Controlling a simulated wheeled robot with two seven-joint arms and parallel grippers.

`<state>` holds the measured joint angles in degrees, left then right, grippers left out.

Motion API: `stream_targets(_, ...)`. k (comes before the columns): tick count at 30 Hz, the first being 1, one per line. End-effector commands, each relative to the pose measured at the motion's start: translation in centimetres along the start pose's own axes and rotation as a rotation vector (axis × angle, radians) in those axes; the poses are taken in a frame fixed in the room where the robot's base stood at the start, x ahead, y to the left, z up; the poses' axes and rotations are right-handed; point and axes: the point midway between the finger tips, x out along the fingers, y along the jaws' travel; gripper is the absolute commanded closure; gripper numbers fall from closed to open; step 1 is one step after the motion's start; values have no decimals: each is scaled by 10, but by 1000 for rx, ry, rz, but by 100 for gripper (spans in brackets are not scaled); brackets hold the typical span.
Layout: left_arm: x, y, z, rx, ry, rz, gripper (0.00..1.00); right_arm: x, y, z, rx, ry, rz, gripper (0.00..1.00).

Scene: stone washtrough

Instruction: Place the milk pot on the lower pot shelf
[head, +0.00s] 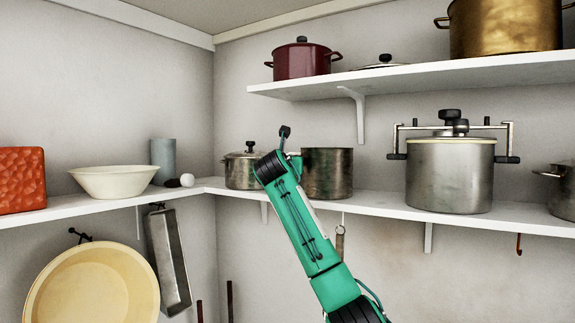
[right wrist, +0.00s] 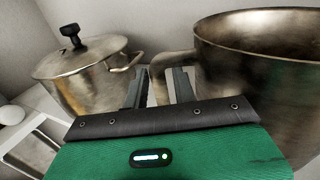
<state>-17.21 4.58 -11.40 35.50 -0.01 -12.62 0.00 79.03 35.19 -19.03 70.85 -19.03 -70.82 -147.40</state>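The milk pot looks to be the open, lidless steel pot (head: 328,174) on the lower pot shelf (head: 385,207), right of my right gripper. In the right wrist view this pot (right wrist: 265,90) fills the right side, and its handle (right wrist: 172,62) reaches left toward my fingertips. My right gripper (right wrist: 160,80) has its fingers apart, with the handle's end at the gap; firm contact cannot be made out. In the head view my green right arm hides the fingers. The pot looks upright, its base at shelf level. My left gripper is in neither view.
A lidded pot (head: 242,171) stands close on the left. A large pressure pot (head: 450,174) stands to the right, with free shelf between. The upper shelf (head: 420,77) holds a dark red pot (head: 301,61). A cream bowl (head: 115,182) is on the left shelf.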

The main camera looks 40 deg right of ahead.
Motion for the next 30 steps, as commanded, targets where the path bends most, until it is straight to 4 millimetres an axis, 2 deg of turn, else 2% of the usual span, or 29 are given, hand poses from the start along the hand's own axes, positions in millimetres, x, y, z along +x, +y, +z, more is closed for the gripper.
stream_targets(4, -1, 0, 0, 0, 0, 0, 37, 0, 0, 4, 1, 0, 0, 73)
stream_targets(8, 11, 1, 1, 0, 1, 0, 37, -11, 0, 0, 0, -2, 1, 73)
stream_targets(21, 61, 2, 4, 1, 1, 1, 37, -88, 0, -2, 2, -4, 2, 73)
stream_targets(27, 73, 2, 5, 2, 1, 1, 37, -112, 0, 1, 1, -2, 1, 73)
stream_targets(30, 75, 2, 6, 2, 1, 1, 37, -118, 0, 2, 0, -2, 1, 73)
